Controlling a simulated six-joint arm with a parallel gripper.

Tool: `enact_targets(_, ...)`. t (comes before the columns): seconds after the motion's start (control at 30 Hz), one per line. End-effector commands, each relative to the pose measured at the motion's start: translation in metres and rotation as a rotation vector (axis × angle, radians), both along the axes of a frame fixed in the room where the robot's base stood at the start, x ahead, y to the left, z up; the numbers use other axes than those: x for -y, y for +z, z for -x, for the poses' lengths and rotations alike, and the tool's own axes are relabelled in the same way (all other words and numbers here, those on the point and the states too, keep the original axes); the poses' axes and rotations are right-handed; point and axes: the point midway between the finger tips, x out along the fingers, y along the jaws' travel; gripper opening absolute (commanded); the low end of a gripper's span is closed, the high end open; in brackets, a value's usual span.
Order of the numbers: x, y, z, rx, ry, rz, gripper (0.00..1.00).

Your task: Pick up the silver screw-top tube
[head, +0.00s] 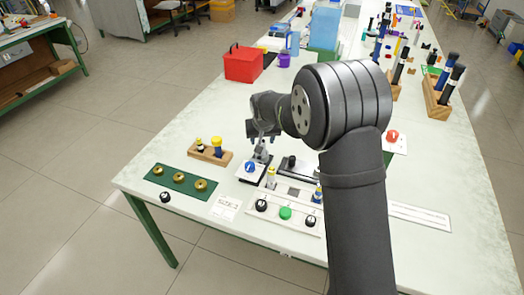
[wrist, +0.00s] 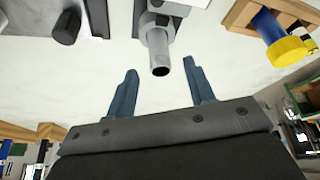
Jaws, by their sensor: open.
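In the wrist view, a silver-grey cylindrical piece (wrist: 160,62) with a dark round end projects from a wider grey body at the top centre. It looks like the silver tube, but I cannot make out a screw top. In the head view, a small grey upright piece (head: 262,153) shows just below my gripper (head: 264,131). In the wrist view, the two blue fingers of my gripper (wrist: 162,80) are apart, one on each side of the silver piece's end. Nothing is seen clamped between them. My arm hides part of the table in the head view.
A wooden block (head: 211,153) with yellow-capped tubes stands left of my gripper. A blue knob (head: 250,167), a panel with a green button (head: 285,212) and a green plate (head: 180,183) with brass rings are nearby. A red box (head: 243,63) stands farther back.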

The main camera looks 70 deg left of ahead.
Motion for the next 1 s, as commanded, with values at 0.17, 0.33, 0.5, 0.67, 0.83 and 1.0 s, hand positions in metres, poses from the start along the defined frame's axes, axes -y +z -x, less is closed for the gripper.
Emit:
enact_targets(0.17,-0.005,-0.025,-0.001,0.0,0.0,0.004,0.49)
enact_targets(0.33,-0.013,-0.043,-0.004,0.0,0.0,0.001,0.49)
enact_targets(0.5,-0.014,-0.045,-0.004,-0.001,0.0,-0.001,0.49)
enact_targets(0.67,-0.014,-0.045,-0.004,-0.001,0.0,-0.001,0.31)
enact_targets(0.83,-0.014,-0.045,-0.004,-0.001,0.0,-0.001,0.0)
enact_targets(1.0,-0.014,-0.045,-0.004,-0.001,0.0,-0.001,0.0)
